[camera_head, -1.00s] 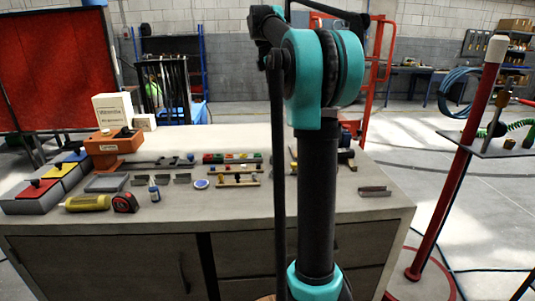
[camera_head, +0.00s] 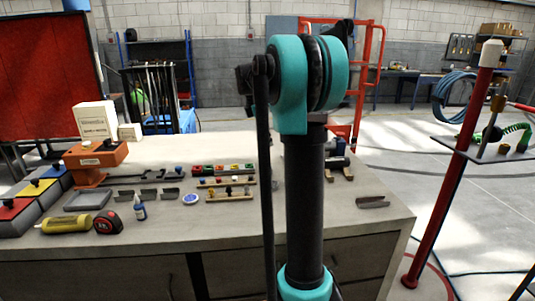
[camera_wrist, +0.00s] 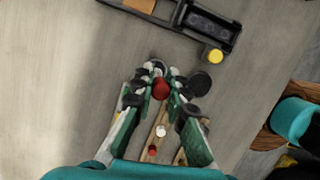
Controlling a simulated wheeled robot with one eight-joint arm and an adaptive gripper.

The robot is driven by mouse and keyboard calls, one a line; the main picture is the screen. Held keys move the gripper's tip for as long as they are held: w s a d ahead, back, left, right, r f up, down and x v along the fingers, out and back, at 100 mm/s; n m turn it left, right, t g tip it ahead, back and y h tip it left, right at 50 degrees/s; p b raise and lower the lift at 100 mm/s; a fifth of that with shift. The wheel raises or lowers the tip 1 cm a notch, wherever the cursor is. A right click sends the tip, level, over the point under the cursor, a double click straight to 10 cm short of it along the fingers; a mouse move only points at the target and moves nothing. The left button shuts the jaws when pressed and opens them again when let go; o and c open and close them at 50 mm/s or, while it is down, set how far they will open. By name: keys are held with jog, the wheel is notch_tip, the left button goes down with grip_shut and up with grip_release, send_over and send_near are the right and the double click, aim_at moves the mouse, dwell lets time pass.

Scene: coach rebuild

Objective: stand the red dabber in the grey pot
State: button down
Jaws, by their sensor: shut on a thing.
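In the wrist view my gripper (camera_wrist: 164,78) has its green-sided fingers closed around a small red rounded thing (camera_wrist: 160,89), which looks like the red dabber's end. The fingers hide the rest of it, so I cannot tell how it is tilted. Below it, between the fingers, lies a narrow wooden rack (camera_wrist: 160,120) with a white and a red round top in it. A dark round disc (camera_wrist: 201,83) lies just right of the fingertips. I cannot make out the grey pot for sure in either view. In the head view my gripper is hidden behind my arm.
The bench (camera_head: 165,231) holds a wooden peg rack (camera_head: 228,196), a rack with coloured bins (camera_head: 222,170), an orange stand (camera_head: 97,157), a yellow bottle (camera_head: 66,223) and a tape measure (camera_head: 108,222). A yellow-capped thing (camera_wrist: 215,56) sits beside a dark tray (camera_wrist: 208,25).

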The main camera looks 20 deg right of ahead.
jog(key=shift+f, duration=2.9)
jog(key=shift+f, duration=0.15)
jog(key=c, duration=1.5)
grip_release()
jog(key=shift+c, duration=0.2)
jog(key=v, duration=1.2)
jog(key=shift+s, duration=0.1)
